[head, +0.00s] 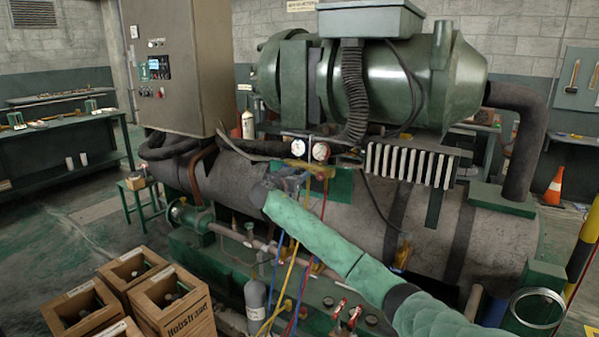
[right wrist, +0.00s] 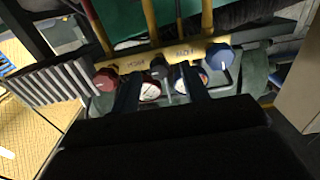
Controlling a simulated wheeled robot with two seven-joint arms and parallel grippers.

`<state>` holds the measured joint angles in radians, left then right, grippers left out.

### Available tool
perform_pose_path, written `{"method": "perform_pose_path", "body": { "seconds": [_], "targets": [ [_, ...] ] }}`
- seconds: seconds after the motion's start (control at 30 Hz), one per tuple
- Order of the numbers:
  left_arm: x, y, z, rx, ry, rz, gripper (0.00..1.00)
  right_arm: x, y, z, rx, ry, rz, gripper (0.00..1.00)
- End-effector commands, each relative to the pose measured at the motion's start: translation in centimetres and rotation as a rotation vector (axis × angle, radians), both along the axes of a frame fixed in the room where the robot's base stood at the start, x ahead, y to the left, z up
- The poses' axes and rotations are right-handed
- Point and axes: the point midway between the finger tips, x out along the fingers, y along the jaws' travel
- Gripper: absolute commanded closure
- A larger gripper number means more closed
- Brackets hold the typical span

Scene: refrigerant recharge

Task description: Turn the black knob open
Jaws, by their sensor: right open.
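The black knob (right wrist: 158,70) sits in the middle of the yellow manifold (right wrist: 190,52) in the right wrist view, between a red knob (right wrist: 105,79) and a blue knob (right wrist: 222,57). My right gripper (right wrist: 161,83) is open, with one finger on each side of the black knob. I cannot tell whether the fingers touch it. In the head view my right gripper (head: 288,183) is at the manifold, just below two round gauges (head: 298,147), and hides the black knob. My left gripper is not in view.
The manifold is in front of the large grey tank (head: 380,206) of the green machine. Blue, yellow and red hoses (head: 296,255) hang below it. A grey cylinder (head: 255,300) and wooden crates (head: 172,305) stand at the lower left. A finned bar (head: 410,166) is to the right.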

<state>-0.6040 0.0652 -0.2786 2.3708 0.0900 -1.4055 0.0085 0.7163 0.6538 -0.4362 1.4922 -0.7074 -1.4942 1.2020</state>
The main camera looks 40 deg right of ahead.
Motion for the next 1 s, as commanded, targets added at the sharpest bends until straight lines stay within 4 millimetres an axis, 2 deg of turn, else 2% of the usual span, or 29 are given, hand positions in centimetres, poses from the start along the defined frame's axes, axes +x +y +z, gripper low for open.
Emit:
{"method": "perform_pose_path", "body": {
  "seconds": [0.17,0.47,0.7,1.0],
  "targets": [
    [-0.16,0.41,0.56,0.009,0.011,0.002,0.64,0.44,-1.21,0.13,-0.001,0.001,-0.002,0.55],
    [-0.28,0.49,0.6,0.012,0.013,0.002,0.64,0.53,-1.39,0.02,0.0,0.0,-0.001,0.55],
    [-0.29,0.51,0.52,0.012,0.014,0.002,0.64,0.53,-1.38,0.02,0.0,0.0,-0.001,1.0],
    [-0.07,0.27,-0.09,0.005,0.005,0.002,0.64,0.55,-1.33,-0.24,-0.01,0.027,0.0,1.0]
  ]
}}
